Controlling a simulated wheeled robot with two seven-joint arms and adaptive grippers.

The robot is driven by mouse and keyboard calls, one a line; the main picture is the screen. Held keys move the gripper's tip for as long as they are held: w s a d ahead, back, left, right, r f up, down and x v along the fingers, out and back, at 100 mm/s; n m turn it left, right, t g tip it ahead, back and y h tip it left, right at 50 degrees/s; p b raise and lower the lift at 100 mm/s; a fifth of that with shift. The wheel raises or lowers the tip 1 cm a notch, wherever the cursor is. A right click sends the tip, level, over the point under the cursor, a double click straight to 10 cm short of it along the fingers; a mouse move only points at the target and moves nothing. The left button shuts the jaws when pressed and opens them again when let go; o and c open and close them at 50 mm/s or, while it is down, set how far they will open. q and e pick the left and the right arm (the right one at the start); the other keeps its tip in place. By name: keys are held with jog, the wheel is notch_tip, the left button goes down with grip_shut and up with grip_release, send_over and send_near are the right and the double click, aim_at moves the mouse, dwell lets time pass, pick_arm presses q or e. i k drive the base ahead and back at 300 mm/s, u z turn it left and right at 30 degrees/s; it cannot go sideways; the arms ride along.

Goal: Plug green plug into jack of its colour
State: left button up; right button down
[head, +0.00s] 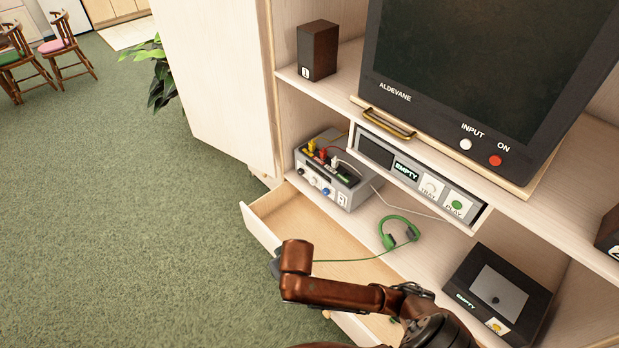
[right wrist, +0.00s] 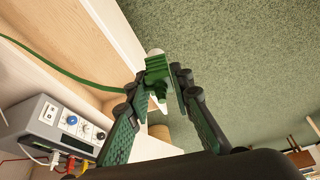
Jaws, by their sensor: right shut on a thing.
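In the right wrist view my right gripper (right wrist: 160,88) is shut on the green plug (right wrist: 157,68), with the plug's pale end pointing away from me. A green cable (right wrist: 62,70) shows at the left. In the head view my right arm hides the gripper and plug; the thin cable (head: 345,260) runs from the green headphones (head: 388,240) toward my wrist. The grey audio box (head: 345,194) stands on the shelf, with yellow, red and white plugs at its back top; it also shows in the right wrist view (right wrist: 40,118). I cannot make out a green jack. My left gripper is out of view.
An open wooden drawer (head: 262,230) sticks out below the shelf, under my right arm. A television (head: 470,80), a player unit (head: 378,150) and a dark box (head: 495,290) fill the cabinet. Green carpet (head: 120,230) is clear at the left.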

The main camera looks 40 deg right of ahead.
aim_at(347, 177)
jog(key=u, duration=0.55)
jog(key=i, duration=4.4)
jog(key=z, duration=3.95)
jog(key=i, duration=1.7)
